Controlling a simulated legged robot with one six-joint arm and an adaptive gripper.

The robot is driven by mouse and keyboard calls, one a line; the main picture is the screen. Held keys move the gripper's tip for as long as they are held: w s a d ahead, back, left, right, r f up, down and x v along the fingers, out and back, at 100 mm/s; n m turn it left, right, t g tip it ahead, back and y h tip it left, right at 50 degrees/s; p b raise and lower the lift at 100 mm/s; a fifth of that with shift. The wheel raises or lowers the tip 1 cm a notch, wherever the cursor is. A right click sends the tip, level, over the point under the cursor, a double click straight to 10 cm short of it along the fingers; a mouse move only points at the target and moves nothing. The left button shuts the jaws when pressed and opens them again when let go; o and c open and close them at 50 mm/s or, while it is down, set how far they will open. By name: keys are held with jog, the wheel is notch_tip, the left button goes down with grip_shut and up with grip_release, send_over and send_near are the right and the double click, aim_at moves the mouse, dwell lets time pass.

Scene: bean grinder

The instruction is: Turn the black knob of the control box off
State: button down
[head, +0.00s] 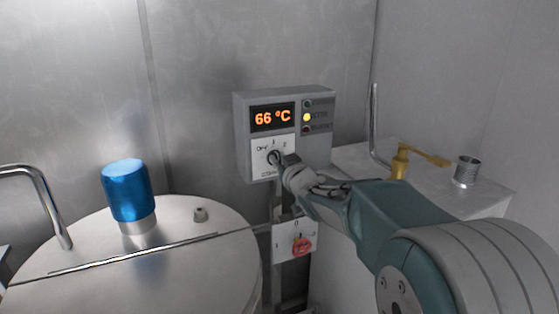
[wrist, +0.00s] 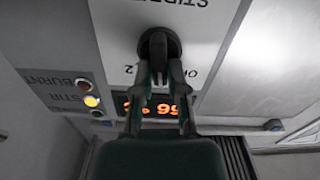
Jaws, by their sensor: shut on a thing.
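The middle lamp (head: 307,117) glows yellow. The black knob (wrist: 158,46) sits on the white plate (wrist: 197,25) of the box. My gripper (wrist: 165,72) is shut on the knob, with its two fingers on either side of the knob's grip. In the head view my gripper (head: 281,160) reaches the plate from the right and partly hides the knob. The wrist view shows the box upside down.
A steel vessel lid (head: 190,255) with a blue cap (head: 127,190) stands at left. A red switch (head: 302,246) on a white plate is below the box. A yellow lever (head: 401,165) and a metal cup (head: 466,171) are at right. The wall above is clear.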

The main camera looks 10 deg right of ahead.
jog(key=shift+a+f+n, duration=0.1)
jog(key=shift+a+n, duration=0.05)
jog(key=shift+n, duration=1.65)
jog(key=shift+a+f+n, duration=0.1)
jog(key=shift+a+n, duration=0.05)
jog(key=shift+n, duration=1.65)
jog(key=c, duration=0.7)
grip_release()
jog(key=shift+a, duration=0.1)
jog(key=shift+o, duration=0.2)
jog(key=s+d, duration=0.2)
jog(key=s, duration=0.9)
jog(key=shift+s, duration=0.4)
jog(key=shift+s+d, duration=0.1)
jog(key=shift+d, duration=0.05)
